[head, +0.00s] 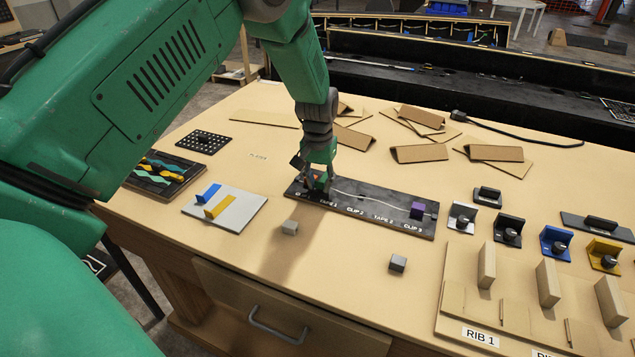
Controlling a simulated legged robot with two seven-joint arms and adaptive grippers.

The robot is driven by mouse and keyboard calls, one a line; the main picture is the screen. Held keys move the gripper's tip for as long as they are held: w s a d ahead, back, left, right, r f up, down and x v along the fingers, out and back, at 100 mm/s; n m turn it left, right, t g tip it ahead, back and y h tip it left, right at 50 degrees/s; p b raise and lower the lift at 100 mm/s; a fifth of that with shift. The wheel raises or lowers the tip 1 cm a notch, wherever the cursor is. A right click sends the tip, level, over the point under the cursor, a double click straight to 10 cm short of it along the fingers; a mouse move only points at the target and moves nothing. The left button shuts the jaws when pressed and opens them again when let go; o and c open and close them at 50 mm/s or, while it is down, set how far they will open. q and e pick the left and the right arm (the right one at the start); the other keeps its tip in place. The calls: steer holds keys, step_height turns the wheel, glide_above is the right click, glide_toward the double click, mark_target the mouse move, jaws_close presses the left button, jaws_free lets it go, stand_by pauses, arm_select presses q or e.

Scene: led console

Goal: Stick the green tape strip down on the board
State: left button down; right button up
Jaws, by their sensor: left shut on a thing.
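The board (361,207) is a long black panel on the bench, marked with clip and tape labels, with a pale wire along it. My left gripper (318,182) points down at the board's left part, over the TAPE 1 label area. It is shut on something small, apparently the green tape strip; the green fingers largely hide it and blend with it. I cannot tell whether the strip touches the board. My right gripper is not in view.
A grey card (243,216) with blue and yellow strips lies left. A black tray (167,174) holds coloured pieces. Small grey blocks (398,263) lie in front. Cardboard pieces (420,153) lie behind; several coloured holders and a wooden rib fixture (455,300) stand right.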

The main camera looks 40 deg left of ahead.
mark_target(334, 200)
arm_select(q)
steer(key=shift+d+r, duration=0.15)
steer(key=shift+d, duration=0.65)
steer(key=shift+a+f, duration=0.2)
steer(key=shift+a, duration=0.05)
steer(key=shift+d+r+p, duration=0.15)
steer(key=shift+d+p, duration=0.15)
steer(key=shift+d, duration=0.8)
steer(key=shift+d, duration=0.65)
steer(key=shift+a, duration=0.25)
steer(key=shift+d+f, duration=0.15)
steer(key=shift+f, duration=0.2)
steer(key=shift+f, duration=0.4)
stand_by(0.5)
